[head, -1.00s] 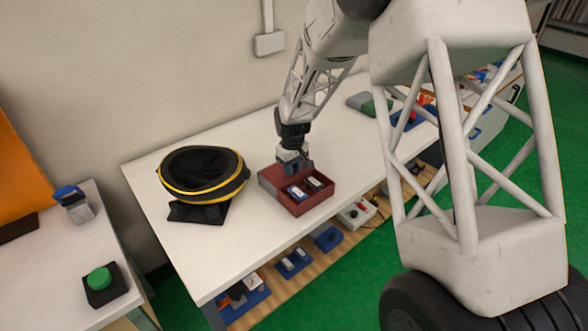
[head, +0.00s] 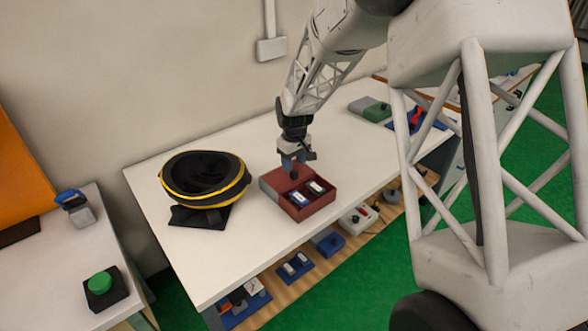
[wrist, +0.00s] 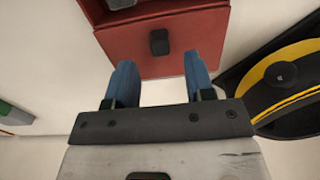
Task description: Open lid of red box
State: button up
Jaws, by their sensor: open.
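The red box (head: 316,208) stands on the white table, its front part open from above, with small blue and white items inside. A red panel (head: 271,184) shows at its back left. In the wrist view this red panel (wrist: 190,40) carries a dark knob (wrist: 159,42); I cannot tell how far it is tilted. My gripper (head: 294,170) is just above the back of the box and hides part of it. Its two blue fingers (wrist: 159,72) are apart with nothing between them, pointing toward the panel on either side of the knob, short of it.
A black and yellow round item (head: 205,178) sits left of the box, close to the gripper's right in the wrist view. A green button (head: 100,283) is on the side table at left. A grey and green item (head: 370,108) lies at the back. Several devices fill the lower shelf.

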aim_at(296, 172)
jog(key=shift+r, duration=1.55)
jog(key=shift+s+d+r, duration=0.25)
jog(key=shift+d+r, duration=0.1)
jog(key=shift+r, duration=0.1)
jog(key=s+d+r+m+t, duration=0.1)
jog(key=s+d+r+m, duration=0.3)
jog(key=s+d+r, duration=1.15)
jog(key=s+d+m, duration=0.2)
jog(key=s+d, duration=0.3)
jog(key=s, duration=0.9)
jog(key=s+d+m+t, duration=0.1)
jog(key=s+d+m, duration=0.2)
jog(key=s, duration=1)
jog(key=shift+s+d+r+t, duration=0.3)
jog(key=shift+s+d+r, duration=0.1)
jog(key=shift+d, duration=0.6)
